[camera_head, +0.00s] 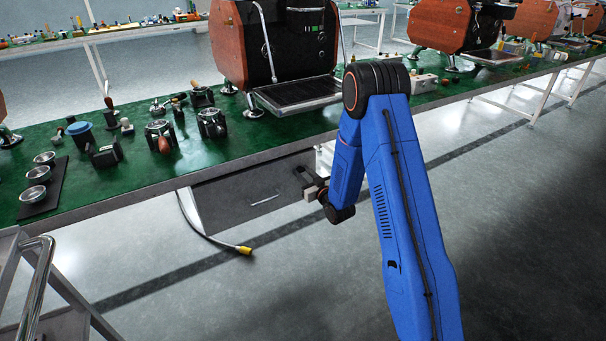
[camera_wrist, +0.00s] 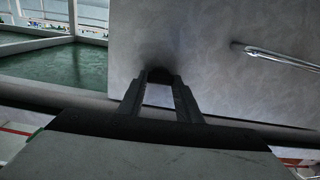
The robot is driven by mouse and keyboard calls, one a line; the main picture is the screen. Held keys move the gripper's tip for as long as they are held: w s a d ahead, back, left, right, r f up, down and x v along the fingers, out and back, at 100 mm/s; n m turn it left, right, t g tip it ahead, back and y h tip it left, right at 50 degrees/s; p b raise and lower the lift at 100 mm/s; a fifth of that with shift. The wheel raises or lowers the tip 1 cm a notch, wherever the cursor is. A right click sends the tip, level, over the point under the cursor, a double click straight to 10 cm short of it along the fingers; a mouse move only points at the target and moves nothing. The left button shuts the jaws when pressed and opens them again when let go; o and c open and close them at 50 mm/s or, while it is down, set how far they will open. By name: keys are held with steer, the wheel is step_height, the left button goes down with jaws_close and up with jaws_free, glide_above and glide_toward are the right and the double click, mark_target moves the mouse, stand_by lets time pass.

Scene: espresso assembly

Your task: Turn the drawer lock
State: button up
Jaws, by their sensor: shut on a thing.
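The grey drawer front (camera_head: 240,205) hangs under the green workbench, with a thin bar handle (camera_head: 264,200) on it. My gripper (camera_head: 306,183) is at the right end of the drawer front, just below the bench edge. In the wrist view my gripper's two fingers (camera_wrist: 161,88) reach the drawer front (camera_wrist: 220,85). They are shut on a small dark piece, the drawer lock (camera_wrist: 160,73), which is mostly hidden between the fingertips. The bar handle (camera_wrist: 283,58) is to the right of the fingers, apart from them. The lock's turn angle cannot be made out.
On the green bench top (camera_head: 90,175) stand portafilters, tampers and an espresso machine (camera_head: 275,45). A metal cart (camera_head: 40,290) stands at lower left. The floor before the drawer is clear.

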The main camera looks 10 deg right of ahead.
steer(key=n, duration=0.4)
steer(key=shift+n, duration=0.3)
steer(key=n, duration=0.4)
steer(key=shift+a+n, duration=0.1)
steer(key=shift+n, duration=0.2)
steer(key=n, duration=0.4)
steer(key=shift+f, duration=0.15)
steer(key=shift+n, duration=2.1)
steer(key=shift+s, duration=0.1)
steer(key=o, duration=1)
steer(key=shift+a, duration=0.1)
steer(key=shift+o, duration=0.2)
